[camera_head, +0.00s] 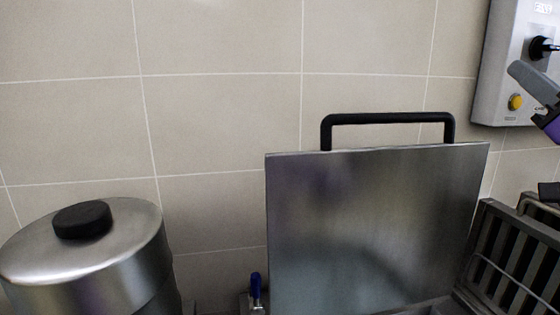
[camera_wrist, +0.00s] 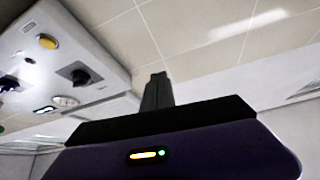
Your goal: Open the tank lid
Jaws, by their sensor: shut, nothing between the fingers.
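The tank lid (camera_head: 375,230) is a square brushed-metal plate with a black bar handle (camera_head: 388,118) along its top edge. In the head view it stands nearly upright in front of the tiled wall, its handle at the top. The tank's opening is below the frame and hidden. My gripper (camera_head: 517,70) is at the right edge of the head view, up and to the right of the lid, apart from the handle. In the wrist view my gripper (camera_wrist: 157,78) has its fingers together with nothing between them; the lid does not show there.
A grey control box (camera_head: 495,65) with a yellow button and a black knob hangs on the wall at upper right, also in the wrist view (camera_wrist: 60,55). A metal stockpot (camera_head: 105,258) with a black knob stands at lower left. A slatted metal rack (camera_head: 515,255) is at lower right.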

